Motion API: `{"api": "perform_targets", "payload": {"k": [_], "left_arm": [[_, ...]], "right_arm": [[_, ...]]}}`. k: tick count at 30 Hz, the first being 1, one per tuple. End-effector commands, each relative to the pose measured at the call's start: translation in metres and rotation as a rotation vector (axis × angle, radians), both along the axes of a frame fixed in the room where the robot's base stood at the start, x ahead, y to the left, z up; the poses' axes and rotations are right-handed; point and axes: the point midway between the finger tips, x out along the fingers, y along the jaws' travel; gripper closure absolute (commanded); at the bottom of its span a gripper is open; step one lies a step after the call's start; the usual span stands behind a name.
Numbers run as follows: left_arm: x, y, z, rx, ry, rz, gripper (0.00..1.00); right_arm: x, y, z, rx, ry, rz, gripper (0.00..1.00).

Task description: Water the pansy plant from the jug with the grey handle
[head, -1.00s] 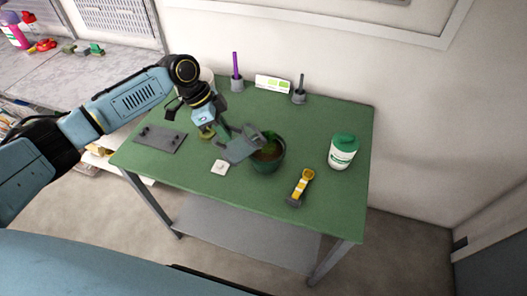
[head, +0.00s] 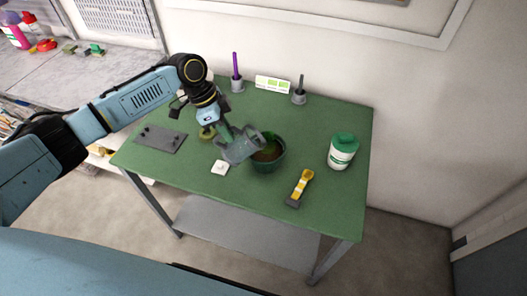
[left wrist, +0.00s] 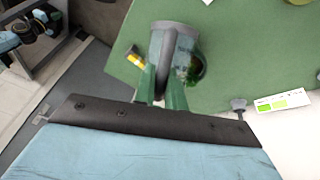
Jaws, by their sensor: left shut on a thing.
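My left gripper (head: 226,130) is shut on a grey jug (head: 236,152), holding it above the green table (head: 320,122). The left wrist view shows the green fingers (left wrist: 161,88) against the near side of the jug (left wrist: 175,45); the exact grip on the handle is hidden. The jug is tilted, its mouth end toward a dark green pot (head: 268,166) with brown soil and a little green in it. The jug overlaps the pot's left rim in the head view. The pot shows partly behind the jug in the left wrist view (left wrist: 198,70). No flow of water can be made out. My right gripper is out of view.
A white tub with green lid (head: 342,152) and a yellow-and-grey tool (head: 301,187) are right of the pot. A white square (head: 219,167) and grey plate (head: 160,138) lie left. Two holders (head: 237,85) (head: 299,97) and a white sign (head: 272,84) line the back.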

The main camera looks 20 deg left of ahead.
Motion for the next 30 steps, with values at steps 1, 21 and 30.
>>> {"api": "perform_targets", "payload": {"k": [1,21,30], "left_arm": [[0.0006,-0.0005,0.0013,0.001,-0.001,0.0,1.0],[0.0023,-0.0035,0.0018,0.036,0.018,0.0,1.0],[0.0029,-0.0049,0.0018,0.052,0.027,0.0,1.0]], "right_arm": [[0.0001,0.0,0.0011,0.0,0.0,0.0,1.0],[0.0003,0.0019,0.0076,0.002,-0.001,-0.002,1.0],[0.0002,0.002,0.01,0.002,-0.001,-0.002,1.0]]}}
